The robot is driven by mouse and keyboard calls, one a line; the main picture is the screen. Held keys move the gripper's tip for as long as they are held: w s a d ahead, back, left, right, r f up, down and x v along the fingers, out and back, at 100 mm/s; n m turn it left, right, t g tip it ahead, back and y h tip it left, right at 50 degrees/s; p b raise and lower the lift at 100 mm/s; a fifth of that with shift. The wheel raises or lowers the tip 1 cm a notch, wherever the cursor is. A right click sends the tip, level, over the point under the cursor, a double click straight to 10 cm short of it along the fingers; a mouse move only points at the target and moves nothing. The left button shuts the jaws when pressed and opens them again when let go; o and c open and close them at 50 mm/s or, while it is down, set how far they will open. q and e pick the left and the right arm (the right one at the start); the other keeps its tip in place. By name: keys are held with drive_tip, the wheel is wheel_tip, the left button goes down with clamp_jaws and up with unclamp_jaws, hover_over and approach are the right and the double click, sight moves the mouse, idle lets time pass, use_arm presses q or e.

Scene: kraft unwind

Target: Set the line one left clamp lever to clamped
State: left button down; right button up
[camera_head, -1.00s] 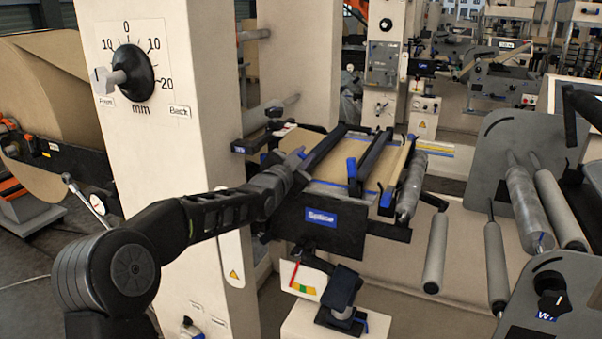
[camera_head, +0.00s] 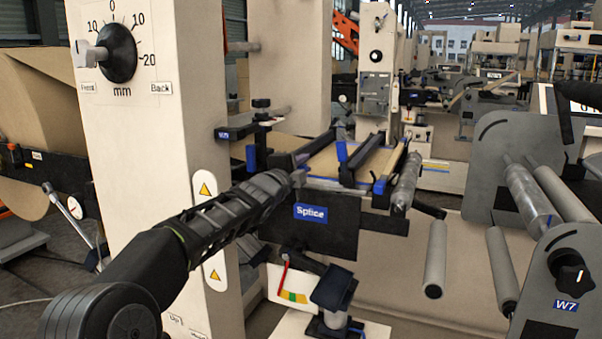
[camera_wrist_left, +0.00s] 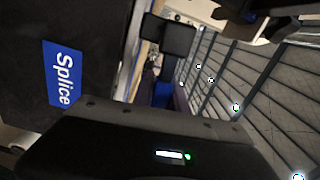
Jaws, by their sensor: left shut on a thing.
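The splice table stands in the middle of the head view, with a black front plate marked Splice (camera_head: 330,228) and dark clamp bars with blue parts. My left gripper (camera_head: 299,176) is at the near end of the left clamp bar (camera_head: 318,146). It is shut on the left clamp lever, whose blue part is mostly hidden by the gripper in the head view. In the left wrist view a blue piece (camera_wrist_left: 162,95) shows beyond the gripper body, below dark square pads (camera_wrist_left: 170,38); the Splice plate is at the left. My right gripper is not in view.
A black pad on a post (camera_head: 334,289) is below the splice plate. Grey rollers (camera_head: 435,258) and a W7 side plate (camera_head: 560,290) are at the right.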

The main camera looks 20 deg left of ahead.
use_arm(q)
drive_tip(key=shift+f+m+b, duration=0.45)
drive_tip(key=shift+m, duration=0.25)
drive_tip(key=c, duration=1.3)
unclamp_jaws()
drive_tip(key=shift+s, duration=0.15)
drive_tip(key=shift+s, duration=0.25)
drive_tip(key=s+b, duration=0.3)
drive_tip(key=s, duration=0.4)
